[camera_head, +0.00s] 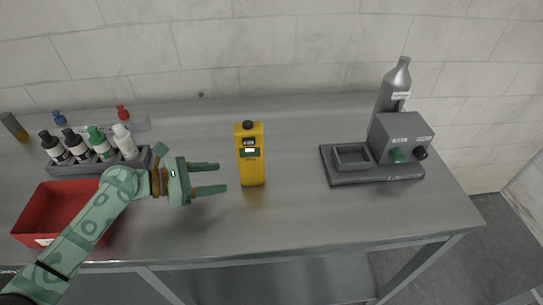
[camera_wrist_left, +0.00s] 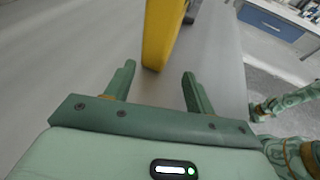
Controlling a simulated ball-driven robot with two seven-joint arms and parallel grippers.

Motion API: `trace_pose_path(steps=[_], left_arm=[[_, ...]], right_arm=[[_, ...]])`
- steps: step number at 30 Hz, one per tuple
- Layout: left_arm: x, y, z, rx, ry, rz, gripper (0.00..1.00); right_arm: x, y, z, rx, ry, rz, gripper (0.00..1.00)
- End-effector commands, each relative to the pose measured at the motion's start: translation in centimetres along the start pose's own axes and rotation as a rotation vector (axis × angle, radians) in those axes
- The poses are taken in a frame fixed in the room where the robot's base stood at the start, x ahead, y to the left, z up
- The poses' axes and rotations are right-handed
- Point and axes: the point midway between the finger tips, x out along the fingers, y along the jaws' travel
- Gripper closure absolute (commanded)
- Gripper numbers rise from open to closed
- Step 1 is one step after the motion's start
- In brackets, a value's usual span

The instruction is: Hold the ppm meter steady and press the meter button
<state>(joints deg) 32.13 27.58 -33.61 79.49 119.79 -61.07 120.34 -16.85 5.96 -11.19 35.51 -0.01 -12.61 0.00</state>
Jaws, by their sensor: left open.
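The yellow ppm meter (camera_head: 252,170) stands upright near the middle of the table, with a dark button (camera_head: 248,125) on its top and a small display on its face. My left gripper (camera_head: 222,178) is open just to the left of the meter, its two fingers pointing at it. In the left wrist view the meter's lower body (camera_wrist_left: 160,35) stands beyond and between the open fingertips (camera_wrist_left: 158,72), with nothing held. The meter's top is out of that view. My right gripper does not show in the head view; green arm parts show at the right of the wrist view.
A red bin (camera_head: 38,205) and a rack with several bottles (camera_head: 70,167) are on the left of the table. A grey device (camera_head: 398,140) on a base, with a grey bottle (camera_head: 392,85) behind it, is on the right. The table between meter and device is clear.

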Motion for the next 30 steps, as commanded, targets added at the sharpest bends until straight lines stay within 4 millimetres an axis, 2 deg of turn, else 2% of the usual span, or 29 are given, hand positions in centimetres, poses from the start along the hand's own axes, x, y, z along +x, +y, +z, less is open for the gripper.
trace_pose_path(steps=[2,5,10,14,21,30], left_arm=[[0.3,0.4,-0.1,-0.030,-0.009,0.004,0.45],[1.2,0.4,0.0,-0.037,-0.013,0.004,0.45],[4.0,0.4,-0.1,-0.035,-0.013,0.002,0.45],[6.2,0.4,-0.1,-0.033,-0.011,0.002,0.45],[9.0,0.4,0.1,-0.033,-0.011,0.003,0.45],[10.0,0.4,-0.1,-0.032,-0.009,0.003,0.45]], right_arm=[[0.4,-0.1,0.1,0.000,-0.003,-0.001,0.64],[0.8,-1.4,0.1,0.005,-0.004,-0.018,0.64],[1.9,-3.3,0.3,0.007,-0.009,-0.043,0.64],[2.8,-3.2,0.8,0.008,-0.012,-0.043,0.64],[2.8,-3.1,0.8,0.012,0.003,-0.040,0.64],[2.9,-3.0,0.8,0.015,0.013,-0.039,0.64]])
